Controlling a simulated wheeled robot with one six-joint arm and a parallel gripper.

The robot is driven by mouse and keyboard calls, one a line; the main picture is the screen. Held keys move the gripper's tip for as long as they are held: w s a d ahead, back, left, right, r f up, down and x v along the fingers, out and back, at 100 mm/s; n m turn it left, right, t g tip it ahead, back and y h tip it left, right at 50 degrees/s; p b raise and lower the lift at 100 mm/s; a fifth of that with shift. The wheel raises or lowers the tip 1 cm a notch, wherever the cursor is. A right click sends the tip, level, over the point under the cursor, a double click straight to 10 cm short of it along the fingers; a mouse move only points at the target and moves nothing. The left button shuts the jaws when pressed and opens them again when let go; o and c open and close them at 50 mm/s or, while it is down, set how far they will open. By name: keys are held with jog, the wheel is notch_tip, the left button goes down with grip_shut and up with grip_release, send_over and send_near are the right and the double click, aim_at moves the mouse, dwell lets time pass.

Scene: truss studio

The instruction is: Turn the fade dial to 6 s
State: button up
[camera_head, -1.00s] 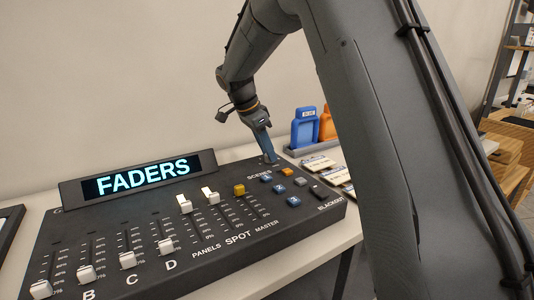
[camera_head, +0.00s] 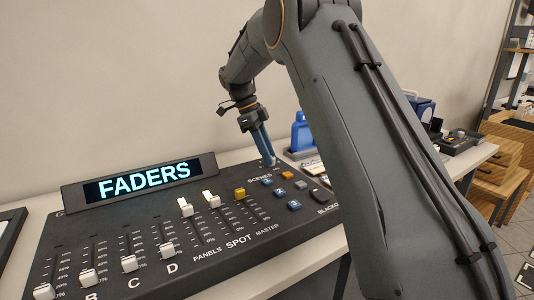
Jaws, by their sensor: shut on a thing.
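The black lighting console (camera_head: 215,262) lies on a pale table, with a tilted screen (camera_head: 140,183) reading "FADERS" at its back left. My gripper (camera_head: 268,160) points down at the console's back right corner, above the scene buttons. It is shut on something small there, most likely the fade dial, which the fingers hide. The dial's marks and its setting cannot be read in this view.
White faders (camera_head: 168,250) and a yellow master fader (camera_head: 239,193) stand up from the console. Blue and orange scene buttons (camera_head: 287,175) sit close in front of my gripper. A blue bottle (camera_head: 303,132) stands behind to the right. My arm covers much of the right side.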

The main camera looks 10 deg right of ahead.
dwell(0.5)
jog(key=o, duration=1)
jog(key=shift+o, duration=0.2)
jog(key=v, duration=0.7)
jog(key=shift+r+b, duration=0.35)
jog(key=shift+b, duration=0.05)
jog(key=shift+a, duration=0.1)
